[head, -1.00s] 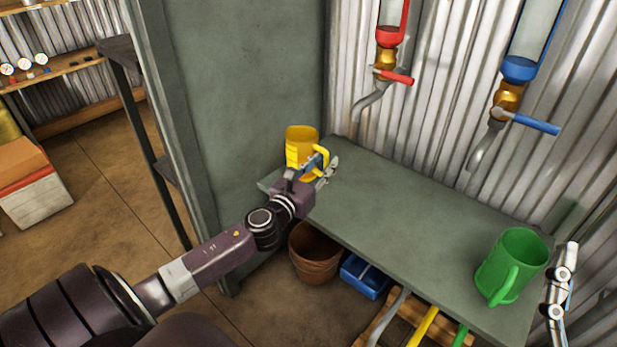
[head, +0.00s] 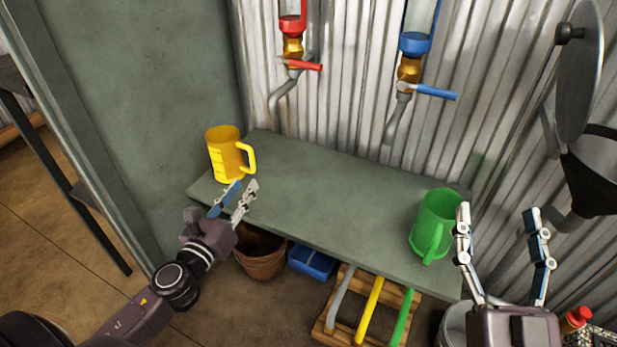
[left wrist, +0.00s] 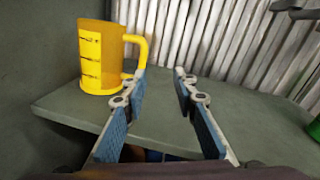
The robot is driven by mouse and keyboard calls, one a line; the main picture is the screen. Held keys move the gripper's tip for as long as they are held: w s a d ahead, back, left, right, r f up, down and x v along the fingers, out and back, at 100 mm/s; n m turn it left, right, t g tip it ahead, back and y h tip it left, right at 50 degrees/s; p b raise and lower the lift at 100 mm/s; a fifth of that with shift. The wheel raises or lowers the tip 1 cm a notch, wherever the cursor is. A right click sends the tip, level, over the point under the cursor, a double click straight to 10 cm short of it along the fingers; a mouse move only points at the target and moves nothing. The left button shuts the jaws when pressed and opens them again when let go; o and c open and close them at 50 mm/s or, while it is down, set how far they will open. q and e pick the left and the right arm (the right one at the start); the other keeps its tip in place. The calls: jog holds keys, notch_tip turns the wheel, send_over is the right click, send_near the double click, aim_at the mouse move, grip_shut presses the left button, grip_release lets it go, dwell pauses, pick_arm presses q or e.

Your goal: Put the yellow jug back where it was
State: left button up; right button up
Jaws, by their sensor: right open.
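The yellow jug (head: 224,152) stands upright at the left end of the grey-green shelf (head: 310,200), its handle to the right. In the left wrist view the jug (left wrist: 98,58) stands left of the fingers, and the left finger's tip overlaps the lower end of its handle. My left gripper (head: 241,193) is open and empty, in front of and just below the jug; its two spread fingers also show in the left wrist view (left wrist: 160,80). My right gripper (head: 498,212) is open and empty, beside the green jug (head: 434,225) at the shelf's right end.
Above the shelf hang a red-handled valve (head: 292,55) and a blue-handled valve (head: 411,75) with grey spouts. A black funnel (head: 590,165) is at the right. A brown pot (head: 262,256), a blue box (head: 312,260) and a wooden rack sit below. The shelf's middle is clear.

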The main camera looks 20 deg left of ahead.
pick_arm(q)
jog(key=s+d+r+n+h, duration=0.1)
jog(key=d+r+n+h, duration=0.1)
jog(key=d+n, duration=0.5)
jog(key=s+d+r+n+h, duration=0.2)
jog(key=d+n, duration=0.4)
jog(key=d, duration=0.2)
jog(key=s+d+r+n+t+h, duration=0.1)
jog(key=s+d+r+n+t, duration=0.1)
jog(key=d+r+n, duration=0.2)
jog(key=s+d+r+n+t+h, duration=0.2)
jog(key=d+r+n, duration=0.2)
jog(key=r+n, duration=0.6)
jog(key=n, duration=0.2)
jog(key=shift+s+d+n, duration=0.3)
jog(key=shift+d, duration=0.1)
